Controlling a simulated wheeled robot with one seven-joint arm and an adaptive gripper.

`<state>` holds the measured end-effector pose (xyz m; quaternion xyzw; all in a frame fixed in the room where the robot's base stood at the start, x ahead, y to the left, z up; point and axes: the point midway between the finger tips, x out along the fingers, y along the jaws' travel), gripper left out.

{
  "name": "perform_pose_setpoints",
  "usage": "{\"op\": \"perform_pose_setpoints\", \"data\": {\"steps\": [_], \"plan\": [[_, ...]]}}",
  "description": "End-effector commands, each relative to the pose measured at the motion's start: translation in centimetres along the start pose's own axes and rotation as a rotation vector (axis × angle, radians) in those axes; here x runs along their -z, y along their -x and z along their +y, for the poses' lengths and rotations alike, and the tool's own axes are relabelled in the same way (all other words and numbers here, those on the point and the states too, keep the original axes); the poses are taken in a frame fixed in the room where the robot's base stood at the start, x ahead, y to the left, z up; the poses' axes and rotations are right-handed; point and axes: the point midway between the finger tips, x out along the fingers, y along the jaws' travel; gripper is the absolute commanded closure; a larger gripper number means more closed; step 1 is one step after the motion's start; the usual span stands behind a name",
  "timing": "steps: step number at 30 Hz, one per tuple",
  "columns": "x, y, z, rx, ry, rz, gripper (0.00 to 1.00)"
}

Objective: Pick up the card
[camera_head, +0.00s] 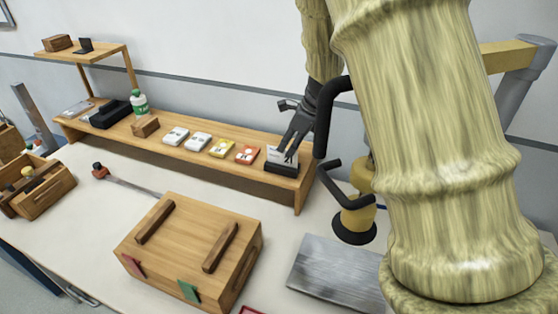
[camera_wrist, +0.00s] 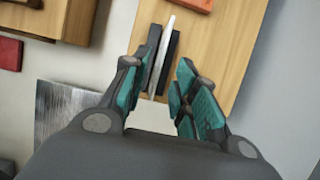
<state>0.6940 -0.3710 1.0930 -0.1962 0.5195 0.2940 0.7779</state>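The white card (camera_head: 274,154) stands upright in a small black holder (camera_head: 283,167) at the right end of the wooden shelf. In the wrist view the card (camera_wrist: 164,48) shows edge-on as a thin pale strip, with the dark holder (camera_wrist: 170,66) beside it. My gripper (camera_head: 290,148) is at the card in the head view and covers part of it. In the wrist view my gripper (camera_wrist: 169,64) is open, with teal-padded fingers. The card lies between the fingertips, close to the left one, with a wider gap to the right one. I cannot tell whether a finger touches it.
A wooden box (camera_head: 186,246) and a grey metal plate (camera_head: 338,270) are on the table in front.

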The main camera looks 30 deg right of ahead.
Motion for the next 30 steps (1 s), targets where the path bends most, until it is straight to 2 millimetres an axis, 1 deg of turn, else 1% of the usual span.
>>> {"op": "perform_pose_setpoints", "data": {"steps": [2,12,15,19,26,30], "plan": [[-0.1,-0.4,0.1,-0.002,0.001,0.001,0.71],[-0.5,-3.9,0.2,-0.003,0.004,0.003,0.71],[-0.5,-4.6,0.2,-0.002,0.004,0.002,0.71],[-0.5,-5.1,0.2,-0.002,0.005,0.001,0.71],[-0.6,-5.2,0.3,-0.002,0.006,0.001,0.71],[-0.6,-5.2,0.3,-0.002,0.006,0.001,0.94]]}}
